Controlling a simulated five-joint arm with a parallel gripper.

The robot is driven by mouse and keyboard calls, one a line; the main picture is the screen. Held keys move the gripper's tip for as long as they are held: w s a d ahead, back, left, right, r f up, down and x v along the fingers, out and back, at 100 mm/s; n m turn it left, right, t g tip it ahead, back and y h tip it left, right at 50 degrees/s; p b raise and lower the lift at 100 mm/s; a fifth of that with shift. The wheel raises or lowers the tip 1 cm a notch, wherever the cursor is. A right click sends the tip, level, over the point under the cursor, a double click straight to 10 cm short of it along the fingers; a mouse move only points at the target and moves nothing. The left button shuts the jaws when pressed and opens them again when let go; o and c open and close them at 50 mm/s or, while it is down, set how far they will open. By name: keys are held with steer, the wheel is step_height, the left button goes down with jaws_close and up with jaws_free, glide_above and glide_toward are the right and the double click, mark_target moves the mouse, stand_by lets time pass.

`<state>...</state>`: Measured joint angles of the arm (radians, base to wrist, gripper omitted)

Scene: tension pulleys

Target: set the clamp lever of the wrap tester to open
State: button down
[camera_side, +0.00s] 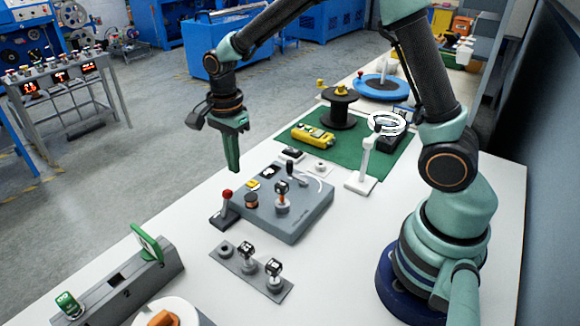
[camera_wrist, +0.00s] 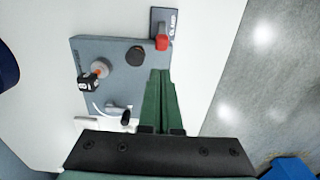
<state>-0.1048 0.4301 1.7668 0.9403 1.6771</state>
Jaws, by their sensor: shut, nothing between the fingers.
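The wrap tester (camera_side: 288,212) is a grey box on the white table, with a dark post, an orange-brown spool and a black-topped weight. The clamp lever (camera_side: 227,203) stands at its left end on a dark base, with a red knob on top. In the wrist view the red knob (camera_wrist: 162,42) shows beside a dark plate with white lettering that looks like CLAMP. My gripper (camera_side: 234,168) is shut and empty, pointing down above and slightly beyond the lever in the side view. In the wrist view its green fingertips (camera_wrist: 160,73) end just short of the knob, apart from it.
A plate of weights (camera_side: 250,268) lies in front of the tester. Air around the lever is clear.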

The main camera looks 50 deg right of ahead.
mark_target(226, 204)
steer(key=shift+a+f, duration=0.15)
steer(key=shift+f, duration=2.65)
